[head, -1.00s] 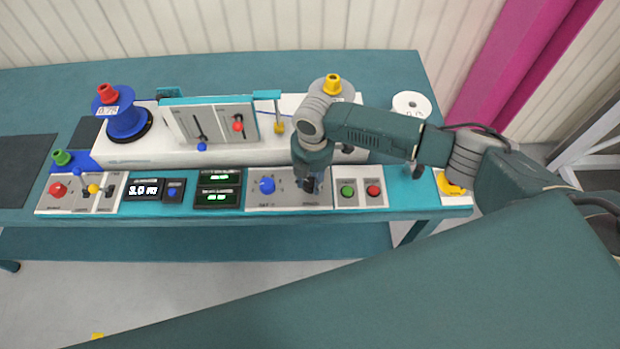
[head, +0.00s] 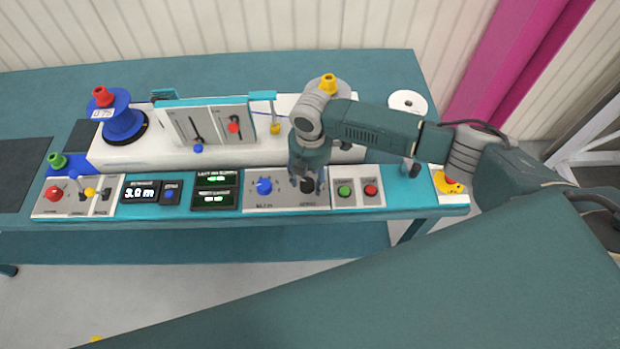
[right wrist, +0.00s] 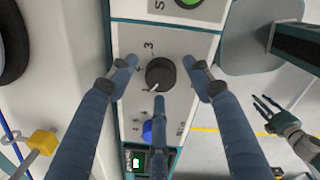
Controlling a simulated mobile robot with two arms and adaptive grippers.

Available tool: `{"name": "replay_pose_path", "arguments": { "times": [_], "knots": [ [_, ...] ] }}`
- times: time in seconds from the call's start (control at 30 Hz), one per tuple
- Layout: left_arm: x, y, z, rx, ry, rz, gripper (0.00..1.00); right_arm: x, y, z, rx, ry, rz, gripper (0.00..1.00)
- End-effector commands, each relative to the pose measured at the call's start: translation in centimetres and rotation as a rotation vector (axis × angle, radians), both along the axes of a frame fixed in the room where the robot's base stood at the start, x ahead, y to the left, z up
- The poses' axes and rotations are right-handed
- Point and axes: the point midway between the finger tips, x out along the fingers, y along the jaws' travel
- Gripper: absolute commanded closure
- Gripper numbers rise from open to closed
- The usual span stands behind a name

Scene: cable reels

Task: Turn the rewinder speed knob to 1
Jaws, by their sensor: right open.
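The speed knob is a round black dial (right wrist: 160,74) with a white pointer mark, on a light panel (right wrist: 130,120). In the right wrist view its mark points down and slightly left, close to the printed 1; a 3 is printed above the dial. My right gripper (right wrist: 165,80) is open, with its blue-grey fingers spread around the dial and no clear contact visible. In the head view my right gripper (head: 307,183) is over this panel, partly hiding the black dial. My left gripper (right wrist: 268,114) shows only in the right wrist view, open, away from the panel.
A blue knob (head: 264,186) is left of the dial on the same panel. Green (head: 344,190) and red (head: 370,190) buttons are close on the right. Lit displays (head: 214,198) stand further left. The white machine body (head: 150,148) rises behind.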

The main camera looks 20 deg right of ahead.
Motion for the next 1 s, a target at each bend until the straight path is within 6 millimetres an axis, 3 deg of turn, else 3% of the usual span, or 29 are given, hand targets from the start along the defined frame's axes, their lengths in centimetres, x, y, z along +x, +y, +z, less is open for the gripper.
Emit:
{"name": "replay_pose_path", "arguments": {
  "times": [0.3,0.5,0.7,1.0],
  "knots": [
    [0.1,-0.2,0.0,-0.002,-0.002,0.000,0.60,0.0,-0.4,6.6,-0.001,-0.004,-0.002,0.50],
    [0.2,-0.2,0.0,-0.002,-0.002,0.000,0.60,-0.3,-0.5,9.7,-0.002,-0.002,-0.003,0.50],
    [0.2,-0.2,0.0,-0.002,-0.002,0.000,0.60,-0.4,-0.6,10.9,-0.003,0.000,-0.004,0.50],
    [0.2,-0.2,0.0,-0.002,-0.002,0.000,0.60,-0.4,-0.6,10.9,-0.003,0.000,-0.003,0.50]
  ]
}}
